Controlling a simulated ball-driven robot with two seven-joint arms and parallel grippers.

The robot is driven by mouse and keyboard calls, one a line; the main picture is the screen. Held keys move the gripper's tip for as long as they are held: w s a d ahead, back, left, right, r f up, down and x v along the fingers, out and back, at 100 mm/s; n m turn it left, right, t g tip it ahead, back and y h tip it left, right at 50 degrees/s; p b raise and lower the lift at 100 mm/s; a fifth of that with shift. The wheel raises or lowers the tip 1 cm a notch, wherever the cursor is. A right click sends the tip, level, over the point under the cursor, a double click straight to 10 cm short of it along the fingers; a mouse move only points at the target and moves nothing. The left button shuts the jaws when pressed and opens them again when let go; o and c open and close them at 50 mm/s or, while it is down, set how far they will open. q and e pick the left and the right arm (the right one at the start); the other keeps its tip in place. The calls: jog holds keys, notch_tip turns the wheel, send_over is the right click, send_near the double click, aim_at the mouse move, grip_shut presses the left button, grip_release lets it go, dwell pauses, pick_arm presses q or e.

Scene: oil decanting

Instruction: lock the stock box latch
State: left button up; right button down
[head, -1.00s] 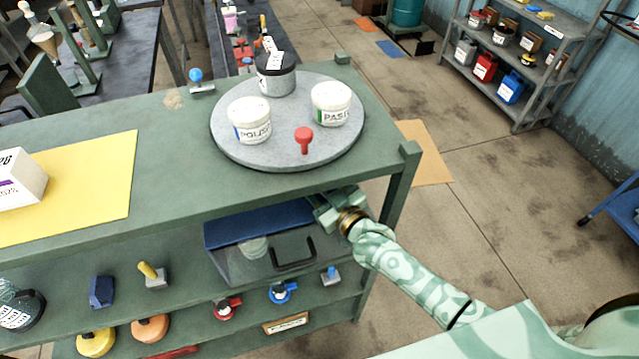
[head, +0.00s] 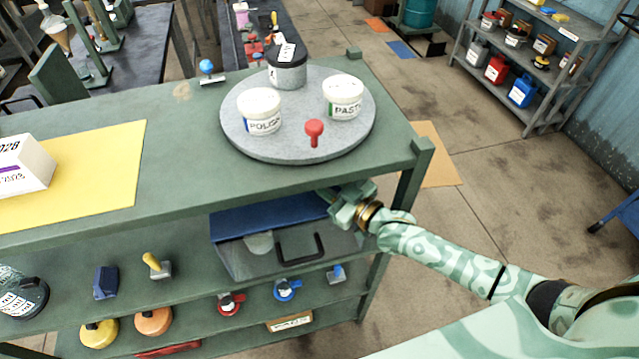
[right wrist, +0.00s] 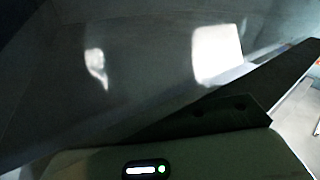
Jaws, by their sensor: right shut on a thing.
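The stock box (head: 235,262) is a grey box with a blue lid (head: 268,216) and a black handle (head: 301,249) on its front. It stands on the shelf under the green bench top, with the lid down as far as I can see. My right gripper (head: 331,198) is at the right end of the lid, close under the bench top, and is shut. The latch is hidden behind the gripper, so its position cannot be seen. The right wrist view shows a dark, see-through box wall (right wrist: 150,75) close up. My left gripper is out of view.
The bench top (head: 190,135) overhangs the gripper closely. A bench post (head: 407,190) stands right of it, near my forearm. A round turntable (head: 270,150) with tubs is above. Stamps and round containers fill the shelves left and below.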

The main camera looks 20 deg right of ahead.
dwell(0.3)
jog(key=c, duration=1.1)
grip_release()
jog(key=v, duration=1.6)
jog(key=shift+d, duration=0.2)
jog(key=shift+s, duration=0.1)
